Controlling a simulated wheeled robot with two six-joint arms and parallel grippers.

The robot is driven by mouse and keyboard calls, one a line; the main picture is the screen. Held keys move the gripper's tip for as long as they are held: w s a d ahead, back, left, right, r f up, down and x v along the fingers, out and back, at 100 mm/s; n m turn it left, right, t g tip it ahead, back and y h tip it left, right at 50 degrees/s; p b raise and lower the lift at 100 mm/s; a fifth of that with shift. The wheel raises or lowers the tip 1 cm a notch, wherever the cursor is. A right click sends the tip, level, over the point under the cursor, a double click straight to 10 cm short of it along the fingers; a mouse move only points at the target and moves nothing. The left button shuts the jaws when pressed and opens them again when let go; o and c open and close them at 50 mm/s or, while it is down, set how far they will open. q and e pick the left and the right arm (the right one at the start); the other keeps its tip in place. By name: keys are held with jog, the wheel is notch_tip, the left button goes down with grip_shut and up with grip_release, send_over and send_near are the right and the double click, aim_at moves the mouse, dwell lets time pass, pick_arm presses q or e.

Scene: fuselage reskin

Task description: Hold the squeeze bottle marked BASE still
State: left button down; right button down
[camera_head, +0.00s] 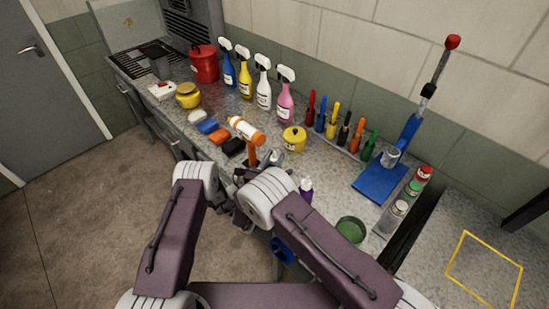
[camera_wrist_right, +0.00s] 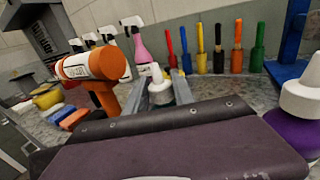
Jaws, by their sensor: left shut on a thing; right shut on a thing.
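A small white squeeze bottle with a pointed nozzle (camera_wrist_right: 160,88) stands between the fingers of my right gripper (camera_wrist_right: 163,92); any marking on it is unreadable. In the head view its pale top (camera_head: 277,158) shows just beyond my right gripper (camera_head: 266,168), which is shut on it. An orange-and-white tool with an orange handle (camera_head: 247,130) is raised beside the bottle, to its left; it also shows in the right wrist view (camera_wrist_right: 92,65). My left gripper (camera_head: 243,176) is shut at the lower end of its handle, partly hidden by my arms.
A purple bottle with a white cap (camera_head: 306,188) stands close right of my right wrist. A green bowl (camera_head: 351,230) is at the counter's front. A yellow pot (camera_head: 293,138), several spray bottles (camera_head: 264,85) and a row of coloured tools (camera_head: 333,120) stand behind.

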jog(key=c, duration=1.1)
grip_release()
jog(key=shift+o, duration=0.2)
jog(key=shift+s, duration=0.1)
jog(key=v, duration=1.2)
